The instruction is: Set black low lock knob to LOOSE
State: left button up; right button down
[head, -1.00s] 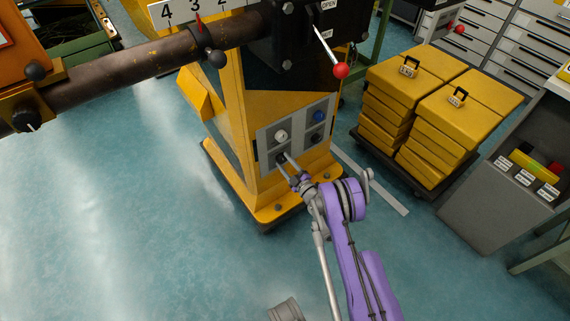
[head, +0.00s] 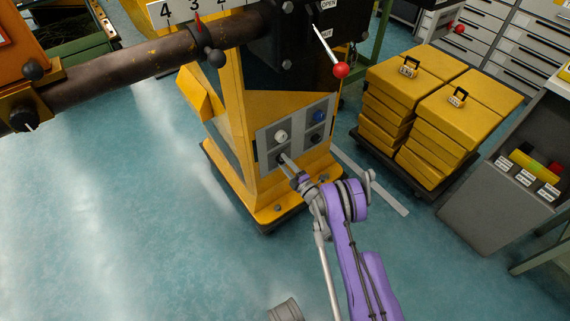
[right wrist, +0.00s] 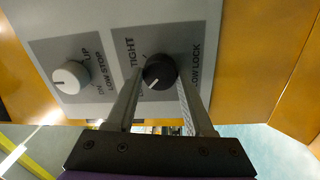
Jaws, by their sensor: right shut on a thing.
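The black low lock knob (right wrist: 160,72) is on a grey panel, with a white pointer line. The line points to the lower left in the right wrist view, toward a label mostly hidden behind a finger, and away from the word TIGHT. My right gripper (right wrist: 158,84) is shut on this knob, one finger on each side. In the head view my right gripper (head: 286,160) reaches the panel's lower left square and largely covers the knob. My left gripper is not in view.
A white low stop knob (right wrist: 70,77) sits beside the black one. The panel (head: 264,143) also holds a blue knob (head: 318,116) and another dark knob (head: 315,139). A red-tipped lever (head: 341,70) is above. Yellow cases (head: 425,75) stand to the right. Floor at left is clear.

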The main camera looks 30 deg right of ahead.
dwell(0.3)
jog(key=shift+c, duration=1.4)
grip_release()
jog(key=shift+s, duration=0.1)
